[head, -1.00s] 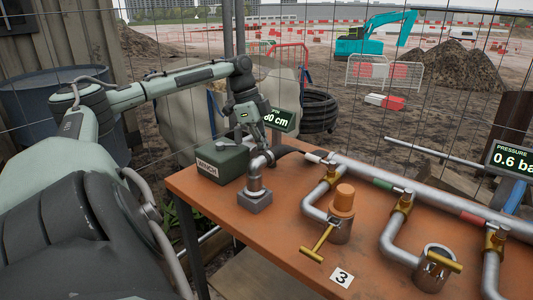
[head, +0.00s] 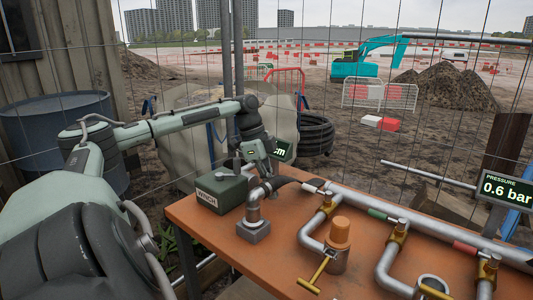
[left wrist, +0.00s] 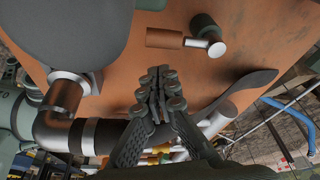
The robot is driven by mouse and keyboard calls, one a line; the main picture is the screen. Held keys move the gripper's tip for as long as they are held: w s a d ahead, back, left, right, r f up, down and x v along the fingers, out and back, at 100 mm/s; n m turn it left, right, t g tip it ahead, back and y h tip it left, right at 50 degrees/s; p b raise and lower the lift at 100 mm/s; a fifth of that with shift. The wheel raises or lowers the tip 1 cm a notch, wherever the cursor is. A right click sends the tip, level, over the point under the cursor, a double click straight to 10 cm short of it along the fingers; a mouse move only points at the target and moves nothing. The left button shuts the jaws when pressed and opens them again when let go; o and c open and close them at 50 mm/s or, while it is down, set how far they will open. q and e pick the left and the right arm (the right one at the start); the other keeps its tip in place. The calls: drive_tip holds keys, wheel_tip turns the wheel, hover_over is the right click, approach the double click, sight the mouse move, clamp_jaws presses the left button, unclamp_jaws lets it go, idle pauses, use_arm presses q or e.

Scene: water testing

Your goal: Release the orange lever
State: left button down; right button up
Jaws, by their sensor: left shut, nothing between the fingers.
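My left gripper (head: 265,172) is in the head view beside the green winch box (head: 222,194), above the grey pipe elbow (head: 268,188). In the left wrist view its fingers (left wrist: 158,85) are shut with nothing between them. In the head view I cannot make out the lever near the gripper. My right gripper is out of view.
The orange table (head: 230,228) carries silver pipes with brass valves (head: 397,234) and an orange-capped cylinder (head: 340,233). A pressure display (head: 507,188) reads 0.6 bar. A dark paddle shape (left wrist: 250,85) is right of the fingers. Wire fence stands behind.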

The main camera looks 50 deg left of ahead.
use_arm(q)
drive_tip(key=shift+w+d+r, duration=0.25)
drive_tip(key=shift+d+r, duration=0.1)
drive_tip(key=shift+r, duration=0.25)
drive_tip(key=w+v, duration=0.1)
drive_tip(key=v, duration=0.7)
drive_tip(key=shift+s+a+r, duration=0.2)
drive_tip(key=shift+r, duration=0.05)
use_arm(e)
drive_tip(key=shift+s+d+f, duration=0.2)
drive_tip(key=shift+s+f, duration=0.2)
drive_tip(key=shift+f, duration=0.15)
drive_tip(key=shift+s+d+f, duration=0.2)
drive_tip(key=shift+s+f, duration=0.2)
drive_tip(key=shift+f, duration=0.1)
